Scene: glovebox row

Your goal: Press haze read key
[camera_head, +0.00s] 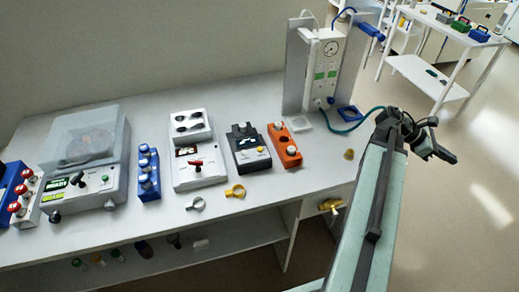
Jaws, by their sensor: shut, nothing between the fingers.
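No label that I can read says haze, so I cannot tell which key is the haze read key. A grey unit (88,160) with a clear lid and a lit green display stands farther left. My gripper (442,150) is shut and empty, off the bench's right end, apart from all of these.
A blue box (148,172) with several knobs stands between the grey and white units. A gauge stand (323,68) with a teal hose stands at the back right. Two ring clamps lie near the bench's front edge. Open floor and a white cart (440,60) are to the right.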

